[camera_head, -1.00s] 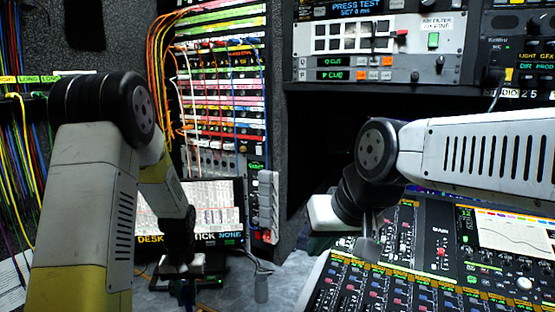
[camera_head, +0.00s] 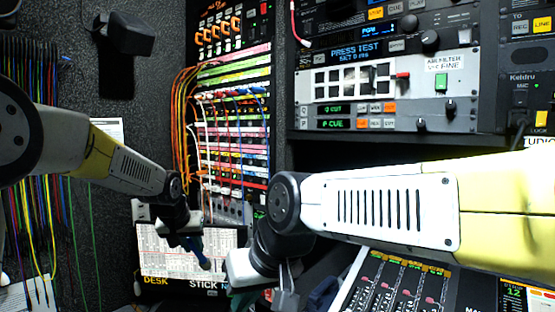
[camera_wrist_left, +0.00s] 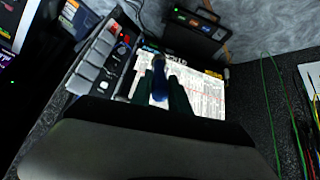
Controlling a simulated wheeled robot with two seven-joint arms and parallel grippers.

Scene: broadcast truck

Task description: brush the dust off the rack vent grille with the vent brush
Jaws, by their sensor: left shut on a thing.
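The rack vent grille (camera_head: 322,84) is a pale panel with dark square openings in the upper rack at right, beside an air filter label. Greyish patches show in its middle openings.
A patch bay (camera_head: 235,130) with orange and white cables stands behind the left gripper. The mixing console (camera_head: 395,285) is at lower right. Coloured cables (camera_head: 50,220) hang at left. My right forearm crosses below the grille.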

